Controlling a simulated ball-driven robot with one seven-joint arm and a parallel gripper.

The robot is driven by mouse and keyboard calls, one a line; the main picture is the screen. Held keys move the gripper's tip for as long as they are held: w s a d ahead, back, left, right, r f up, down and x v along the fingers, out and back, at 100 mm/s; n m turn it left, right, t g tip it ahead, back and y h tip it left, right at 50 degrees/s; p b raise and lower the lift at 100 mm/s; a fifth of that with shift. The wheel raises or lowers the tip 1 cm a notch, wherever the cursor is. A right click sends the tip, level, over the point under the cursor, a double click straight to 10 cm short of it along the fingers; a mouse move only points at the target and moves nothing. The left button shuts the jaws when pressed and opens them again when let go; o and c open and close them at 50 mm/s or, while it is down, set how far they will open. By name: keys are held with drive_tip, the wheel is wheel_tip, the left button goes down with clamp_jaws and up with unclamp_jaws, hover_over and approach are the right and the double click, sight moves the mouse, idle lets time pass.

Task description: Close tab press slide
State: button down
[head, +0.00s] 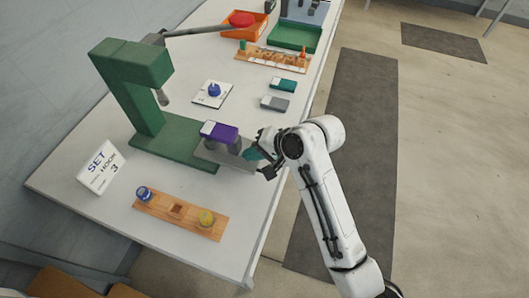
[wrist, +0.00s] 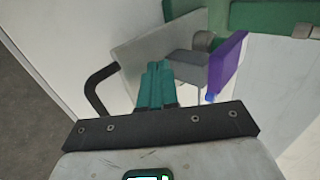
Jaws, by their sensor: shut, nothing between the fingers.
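The green press (head: 135,85) stands on the white table, its frame arching over its base. A grey slide plate (head: 222,157) sticks out from the base toward my arm and carries a purple-topped tab (head: 219,131). The wrist view shows the grey plate (wrist: 140,47), the purple piece (wrist: 226,66) and a black curved handle (wrist: 97,91) at the plate's left end. My gripper (head: 252,154) is at the plate's outer end. Its teal fingers (wrist: 160,67) are together and empty, in front of the plate and right of the handle. Whether they touch the plate cannot be told.
A wooden strip (head: 179,214) with a blue and a yellow piece lies at the near side. A SET sign (head: 100,167) stands left. Farther back are a white card (head: 212,94), teal and grey blocks (head: 276,104), and trays (head: 295,37).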

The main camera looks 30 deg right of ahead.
sight(208, 140)
drive_tip(key=shift+w+a, duration=0.15)
drive_tip(key=w+a, duration=0.4)
drive_tip(key=w+a+p, duration=0.1)
drive_tip(key=w+a, duration=0.3)
drive_tip(key=shift+w+a, duration=0.2)
drive_tip(key=shift+w, duration=0.05)
drive_tip(key=shift+w+a+r, duration=0.1)
drive_tip(key=shift+a, duration=0.05)
